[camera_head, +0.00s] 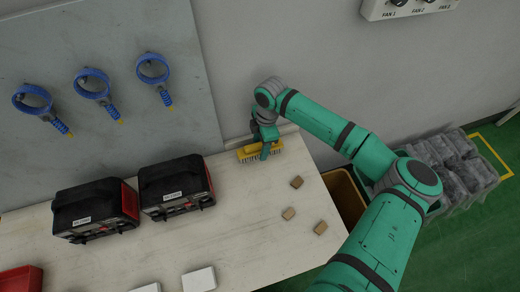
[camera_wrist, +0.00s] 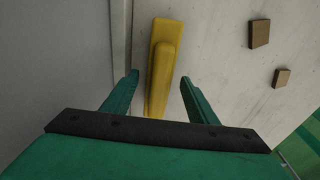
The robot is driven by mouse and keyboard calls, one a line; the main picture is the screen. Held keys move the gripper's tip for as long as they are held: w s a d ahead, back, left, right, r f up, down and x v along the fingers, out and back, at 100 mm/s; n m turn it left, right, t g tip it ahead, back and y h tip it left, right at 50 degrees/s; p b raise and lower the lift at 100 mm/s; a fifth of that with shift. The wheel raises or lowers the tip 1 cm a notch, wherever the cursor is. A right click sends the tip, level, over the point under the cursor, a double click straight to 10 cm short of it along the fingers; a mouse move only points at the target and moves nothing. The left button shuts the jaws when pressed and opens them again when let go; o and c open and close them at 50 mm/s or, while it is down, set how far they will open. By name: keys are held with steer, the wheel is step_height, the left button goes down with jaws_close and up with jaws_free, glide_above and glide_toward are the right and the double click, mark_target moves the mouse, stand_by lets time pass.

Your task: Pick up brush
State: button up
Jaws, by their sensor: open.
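The brush (camera_head: 248,152) has a yellow body with dark bristles and lies on the pale table against the wall, near the table's back right corner. In the wrist view the brush (camera_wrist: 163,62) runs lengthwise between the two green fingers of my gripper (camera_wrist: 160,88). The fingers are apart, with a gap visible on each side of the brush. In the head view my gripper (camera_head: 266,148) is over the right part of the brush and hides some of it. From these views I cannot tell the exact height of the fingertips over the table.
Several small brown blocks (camera_head: 297,182) lie on the table (camera_head: 250,235) right of the brush. Two black-and-red cases (camera_head: 176,188) stand to its left. A yellow bin (camera_head: 345,194) stands beyond the table's right edge. The wall (camera_head: 240,70) is close behind the brush.

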steer(key=c, duration=1)
steer(key=shift+r, duration=0.2)
